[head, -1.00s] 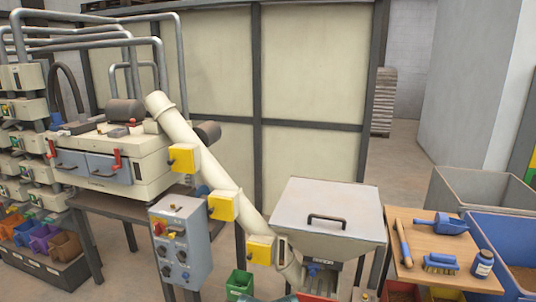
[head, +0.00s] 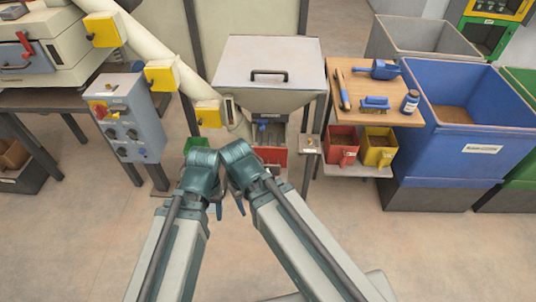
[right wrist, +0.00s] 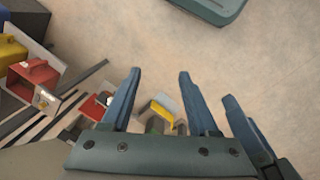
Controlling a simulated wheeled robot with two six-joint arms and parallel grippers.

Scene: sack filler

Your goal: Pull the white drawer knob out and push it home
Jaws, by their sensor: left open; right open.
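A red drawer front (head: 270,156) shows low under the grey hopper (head: 268,62) in the head view. Its knob is too small to make out there. In the right wrist view a small red part (right wrist: 92,106) with a pale spot shows beside the fingers. I cannot tell if that spot is the white knob. My left gripper (head: 216,208) points down in front of the hopper, apart from the drawer. My right gripper (right wrist: 160,74) is open and empty, with bare floor ahead of its fingertips. It is close beside the left one.
A red bin (head: 340,141) and a yellow bin (head: 378,147) sit on a low shelf to the right, under a wooden table (head: 352,105) with tools. A large blue crate (head: 478,145) stands farther right. A grey control box (head: 131,116) stands left. The near floor is clear.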

